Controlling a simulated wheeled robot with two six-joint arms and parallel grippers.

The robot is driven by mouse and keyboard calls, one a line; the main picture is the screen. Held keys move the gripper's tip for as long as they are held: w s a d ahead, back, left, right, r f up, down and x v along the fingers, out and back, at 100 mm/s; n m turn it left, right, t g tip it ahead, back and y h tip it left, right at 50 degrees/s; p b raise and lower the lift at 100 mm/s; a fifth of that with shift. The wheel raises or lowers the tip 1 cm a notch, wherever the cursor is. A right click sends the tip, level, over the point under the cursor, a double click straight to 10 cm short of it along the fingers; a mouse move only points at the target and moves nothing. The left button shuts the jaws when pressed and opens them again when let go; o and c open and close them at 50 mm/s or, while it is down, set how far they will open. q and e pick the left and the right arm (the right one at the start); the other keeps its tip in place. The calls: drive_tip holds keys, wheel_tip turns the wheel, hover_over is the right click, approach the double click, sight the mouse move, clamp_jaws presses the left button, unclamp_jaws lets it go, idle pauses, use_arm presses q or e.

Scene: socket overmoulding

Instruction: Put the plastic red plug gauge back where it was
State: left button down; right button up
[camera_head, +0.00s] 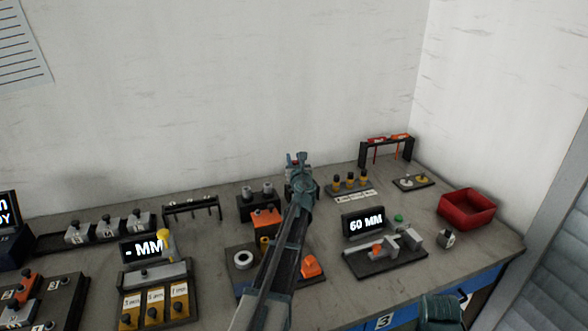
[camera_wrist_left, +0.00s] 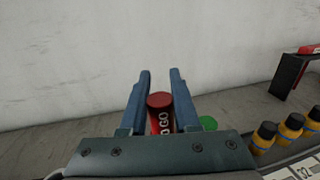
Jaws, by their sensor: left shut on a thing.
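My left gripper (camera_head: 299,158) is raised over the back of the bench in the head view, in front of the wall. In the left wrist view its two blue-grey fingers (camera_wrist_left: 160,88) are shut on the red plug gauge (camera_wrist_left: 160,103), a red cylinder with a dark red top and white lettering that reads "GO" at its end. The gauge stands roughly upright between the fingers, its lower part hidden by the gripper body. In the head view the gauge is mostly hidden by the gripper.
A green round thing (camera_wrist_left: 208,123) shows beside the right finger. Right of the gripper are a block with several yellow-and-black pieces (camera_head: 351,186), a black stand with red pieces (camera_head: 362,153), a red bin (camera_head: 468,205) and a "60 MM" display (camera_head: 364,222). A black rack (camera_head: 192,207) stands left.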

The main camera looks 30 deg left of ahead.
use_arm(q)
drive_tip(key=shift+f+b, duration=1.45)
drive_tip(key=shift+f, duration=0.3)
drive_tip(key=shift+f+b, duration=0.55)
drive_tip(key=shift+f, duration=0.05)
drive_tip(key=c, duration=0.9)
unclamp_jaws()
drive_tip(key=shift+r, duration=0.1)
drive_tip(key=v, duration=0.8)
drive_tip(key=r+p+v, duration=0.1)
drive_tip(key=v, duration=0.3)
drive_tip(key=shift+d, duration=0.1)
